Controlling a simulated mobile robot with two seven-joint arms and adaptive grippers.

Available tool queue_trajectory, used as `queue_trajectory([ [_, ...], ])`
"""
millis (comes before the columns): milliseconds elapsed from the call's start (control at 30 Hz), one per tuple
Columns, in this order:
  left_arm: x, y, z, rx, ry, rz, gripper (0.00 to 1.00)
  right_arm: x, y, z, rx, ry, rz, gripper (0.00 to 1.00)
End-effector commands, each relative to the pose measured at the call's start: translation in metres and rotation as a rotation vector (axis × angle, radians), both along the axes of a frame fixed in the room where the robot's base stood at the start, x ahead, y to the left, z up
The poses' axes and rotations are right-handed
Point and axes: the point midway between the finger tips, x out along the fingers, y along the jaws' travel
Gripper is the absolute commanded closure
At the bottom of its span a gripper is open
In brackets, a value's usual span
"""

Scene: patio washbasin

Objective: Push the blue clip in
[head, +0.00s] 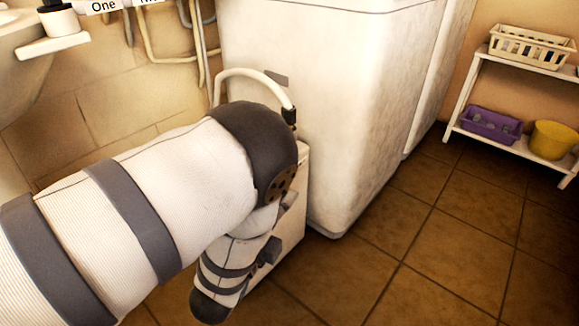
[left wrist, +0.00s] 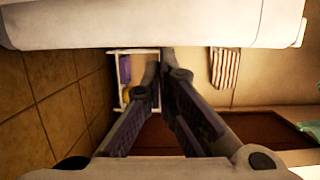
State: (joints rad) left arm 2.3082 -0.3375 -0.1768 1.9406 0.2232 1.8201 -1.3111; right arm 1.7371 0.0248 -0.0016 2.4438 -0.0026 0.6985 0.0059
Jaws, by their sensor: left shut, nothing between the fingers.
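I cannot make out a blue clip in either view. My left arm crosses the head view from the left and covers part of a low white box. My left gripper (left wrist: 159,62) shows in the left wrist view, with its two dark fingers shut together at the tips and nothing between them. In the head view I cannot pick out its fingertips. A white surface runs across the top of the left wrist view, close to the fingertips; I cannot tell whether they touch it. My right gripper is in neither view.
A large white appliance (head: 330,110) stands beside the low white box (head: 293,225). A curved white hose (head: 250,74) rises behind my arm. A white shelf (head: 462,95) holds a cream basket (head: 530,46), a purple basket (head: 491,124) and a yellow tub (head: 553,140). The tiled floor (head: 400,250) at right is clear.

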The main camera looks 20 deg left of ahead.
Motion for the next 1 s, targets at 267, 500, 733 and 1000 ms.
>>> queue_trajectory([
  [267,0.054,-0.005,-0.003,-0.003,-0.002,0.001,1.00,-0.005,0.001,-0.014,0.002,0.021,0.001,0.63],
  [500,0.099,-0.001,-0.004,-0.001,0.003,0.005,1.00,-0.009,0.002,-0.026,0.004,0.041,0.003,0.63],
  [733,0.107,0.025,-0.002,-0.001,0.002,0.002,1.00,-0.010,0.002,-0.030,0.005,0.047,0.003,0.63],
  [1000,0.108,0.028,-0.001,-0.001,0.002,0.001,1.00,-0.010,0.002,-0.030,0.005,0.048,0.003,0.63],
])
